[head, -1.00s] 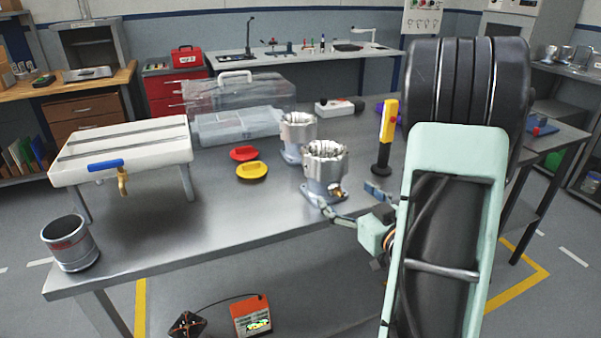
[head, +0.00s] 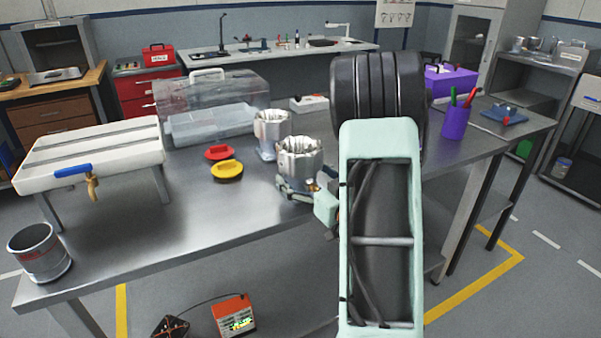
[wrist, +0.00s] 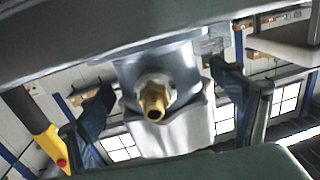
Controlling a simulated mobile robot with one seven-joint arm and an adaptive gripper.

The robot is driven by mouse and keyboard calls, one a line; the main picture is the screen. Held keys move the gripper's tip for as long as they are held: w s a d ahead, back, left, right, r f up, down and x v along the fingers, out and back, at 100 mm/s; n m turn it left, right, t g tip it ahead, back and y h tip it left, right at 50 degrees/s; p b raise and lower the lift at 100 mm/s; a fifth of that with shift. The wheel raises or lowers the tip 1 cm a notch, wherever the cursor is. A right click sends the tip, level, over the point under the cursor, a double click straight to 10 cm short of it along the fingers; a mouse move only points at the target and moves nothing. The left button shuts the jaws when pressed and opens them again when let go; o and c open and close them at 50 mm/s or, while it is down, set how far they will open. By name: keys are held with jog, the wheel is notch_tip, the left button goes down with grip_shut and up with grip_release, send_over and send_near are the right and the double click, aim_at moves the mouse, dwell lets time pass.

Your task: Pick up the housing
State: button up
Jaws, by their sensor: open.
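The near housing (head: 300,158), a silver machined cup with a scalloped rim, stands upright on the steel table. A similar housing (head: 272,134) stands just behind it. My gripper (head: 297,188) is low at the near housing, its fingers close to the lower body. In the wrist view the housing (wrist: 185,125) lies between the two spread fingers of my gripper (wrist: 168,108), with a brass fitting (wrist: 155,102) facing the camera. Gaps show between the fingers and the housing body. My arm hides the table to the right of the housing.
Yellow (head: 227,171) and red (head: 219,153) discs lie left of the housings. A clear case (head: 212,105) stands behind. A white stand with a tap (head: 90,150) and a metal can (head: 40,252) are at left. A purple pen cup (head: 456,122) is at right. The front middle table is clear.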

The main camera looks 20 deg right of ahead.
aim_at(284, 150)
jog(key=shift+w+a, duration=0.1)
jog(key=shift+w, duration=0.5)
jog(key=c, duration=2)
jog(key=shift+r, duration=0.2)
jog(key=shift+c, duration=0.9)
jog(key=shift+r, duration=0.15)
jog(key=shift+r, duration=0.65)
jog(key=a+r, duration=0.1)
jog(key=r, duration=0.1)
jog(key=a+r+p, duration=0.1)
jog(key=a+r, duration=0.1)
jog(key=a+r+p, duration=0.1)
jog(key=r, duration=0.2)
jog(key=shift+s+a, duration=0.15)
jog(key=shift+a, duration=0.05)
jog(key=a+r+p, duration=0.3)
jog(key=a+r, duration=0.6)
jog(key=r, duration=0.1)
jog(key=shift+s+a+r+p, duration=0.25)
jog(key=shift+s+p, duration=0.1)
